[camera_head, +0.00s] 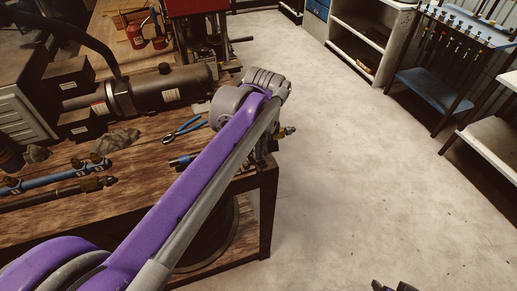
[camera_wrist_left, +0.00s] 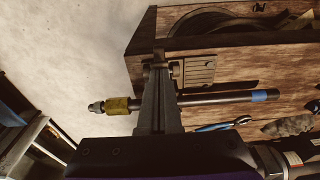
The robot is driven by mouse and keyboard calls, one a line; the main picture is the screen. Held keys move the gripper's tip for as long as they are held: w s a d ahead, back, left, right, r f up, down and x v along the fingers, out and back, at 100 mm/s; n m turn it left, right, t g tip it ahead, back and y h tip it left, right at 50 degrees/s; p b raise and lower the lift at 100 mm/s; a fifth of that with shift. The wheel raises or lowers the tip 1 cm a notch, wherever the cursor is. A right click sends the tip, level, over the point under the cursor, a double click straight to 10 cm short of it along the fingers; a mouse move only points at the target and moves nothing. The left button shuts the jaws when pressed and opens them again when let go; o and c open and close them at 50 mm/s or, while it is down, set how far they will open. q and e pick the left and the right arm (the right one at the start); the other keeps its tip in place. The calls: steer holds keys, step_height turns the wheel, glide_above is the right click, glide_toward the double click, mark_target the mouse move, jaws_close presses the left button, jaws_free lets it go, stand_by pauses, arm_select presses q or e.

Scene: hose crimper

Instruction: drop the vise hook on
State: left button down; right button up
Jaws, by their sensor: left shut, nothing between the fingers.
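The vise (camera_wrist_left: 195,70) sits at the edge of the wooden workbench, seen in the left wrist view as a ridged metal block. The hook cannot be told apart from it. A dark hose with a yellow brass fitting (camera_wrist_left: 118,105) and a blue band runs across there, passing behind my fingers. My left gripper (camera_wrist_left: 160,62) is shut and empty, its fingertips at the vise's left side; contact cannot be told. In the head view my purple left arm hides most of the vise, and the brass fitting (camera_head: 287,132) sticks out past the wrist. Only a dark scrap of my right gripper (camera_head: 393,286) shows at the bottom.
The workbench (camera_head: 150,150) holds blue-handled pliers (camera_head: 184,128), a large dark cylinder machine (camera_head: 160,92), grey rags and more hoses (camera_head: 55,180). A red machine stands behind. Shelves and a blue rack (camera_head: 440,85) line the right. The concrete floor between is clear.

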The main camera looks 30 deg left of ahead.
mark_target(258, 165)
arm_select(q)
steer(key=shift+s+d+f+y, duration=0.1)
steer(key=shift+s+d+y, duration=0.1)
steer(key=shift+y, duration=0.1)
arm_select(e)
steer(key=shift+f, duration=0.1)
arm_select(q)
steer(key=t+y, duration=0.1)
steer(key=d+f+t+y, duration=0.1)
steer(key=shift+s+f+t+y, duration=0.2)
steer(key=shift+s+t+y, duration=0.1)
steer(key=shift+s, duration=0.1)
steer(key=y, duration=0.1)
steer(key=f+t+y+b, duration=0.1)
steer(key=t+y, duration=0.1)
steer(key=shift+s+d+f, duration=0.3)
steer(key=shift+f, duration=0.1)
arm_select(e)
steer(key=shift+s+f, duration=0.35)
steer(key=shift+f, duration=0.45)
arm_select(q)
steer(key=shift+f, duration=0.15)
